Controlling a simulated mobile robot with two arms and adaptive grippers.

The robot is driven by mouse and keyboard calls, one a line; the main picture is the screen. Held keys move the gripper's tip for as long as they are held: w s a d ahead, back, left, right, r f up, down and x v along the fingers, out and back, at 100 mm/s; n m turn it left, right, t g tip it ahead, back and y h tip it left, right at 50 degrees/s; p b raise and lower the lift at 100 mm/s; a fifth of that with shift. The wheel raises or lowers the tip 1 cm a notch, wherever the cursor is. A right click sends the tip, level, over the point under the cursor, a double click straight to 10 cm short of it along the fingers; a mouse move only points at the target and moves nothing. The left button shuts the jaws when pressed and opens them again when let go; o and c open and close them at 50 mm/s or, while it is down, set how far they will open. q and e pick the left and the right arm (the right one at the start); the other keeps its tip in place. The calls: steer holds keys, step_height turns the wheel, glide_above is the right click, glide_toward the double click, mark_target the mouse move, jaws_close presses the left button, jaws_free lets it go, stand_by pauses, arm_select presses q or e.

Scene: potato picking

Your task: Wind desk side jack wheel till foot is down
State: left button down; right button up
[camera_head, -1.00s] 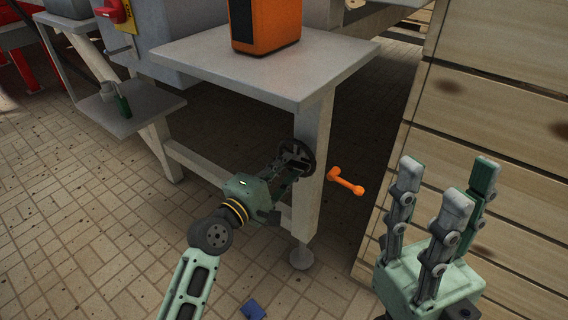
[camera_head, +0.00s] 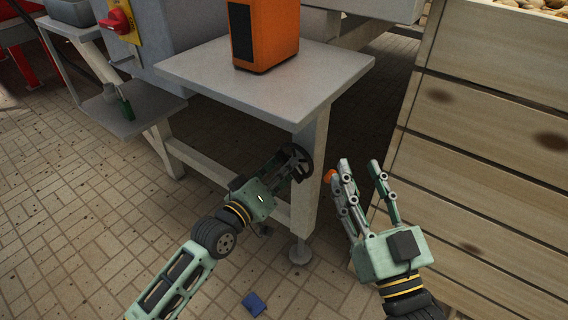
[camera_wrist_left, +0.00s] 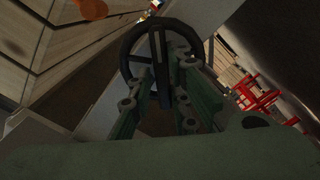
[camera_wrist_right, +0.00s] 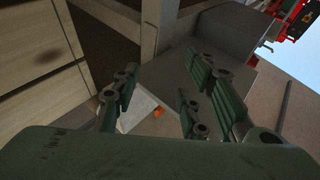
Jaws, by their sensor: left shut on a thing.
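The black jack wheel (camera_head: 307,160) sits on the near leg of the grey desk (camera_head: 270,82). My left gripper (camera_head: 288,166) is shut on the wheel; in the left wrist view the fingers lie across the wheel (camera_wrist_left: 128,50) at a spoke. The round foot (camera_head: 300,254) is at the bottom of that leg, close to the floor; I cannot tell whether it touches. An orange crank handle (camera_head: 330,176) on the leg's right side is mostly hidden behind my right gripper (camera_head: 358,164). The right gripper is open, its fingers apart and pointing up beside the leg, with nothing seen between them.
An orange box (camera_head: 264,36) stands on the desk. A wooden crate (camera_head: 480,130) rises close on the right. A grey cabinet with a red switch (camera_head: 115,21) is at the back left. A blue piece (camera_head: 254,303) lies on the tiled floor, which is otherwise clear in front.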

step_height(320, 180, down, 8)
steer(key=d+g+h+p, duration=0.1)
steer(key=g+p, duration=0.1)
steer(key=g, duration=0.3)
arm_select(q)
steer(key=shift+f+m+p, duration=0.15)
steer(key=shift+m+p, duration=0.7)
steer(key=shift+m, duration=1.55)
steer(key=shift+f+m+p, duration=0.1)
steer(key=shift+m+p, duration=0.75)
steer(key=shift+m, duration=1.55)
arm_select(e)
steer(key=s+d+f+g+h, duration=0.1)
steer(key=s+d+f+g, duration=0.1)
steer(key=s+f+g, duration=0.3)
steer(key=s+d+f+g+h, duration=0.2)
steer(key=s+f+g, duration=0.3)
steer(key=s+f, duration=0.3)
steer(key=shift+d+f+m+g+h, duration=0.35)
steer(key=shift+d+f, duration=0.5)
steer(key=shift+f, duration=0.4)
arm_select(q)
steer(key=shift+a, duration=0.1)
arm_select(e)
steer(key=shift+s, duration=0.1)
arm_select(q)
steer(key=c, duration=1.8)
jaws_free()
steer(key=shift+o, duration=0.2)
steer(key=shift+r, duration=0.1)
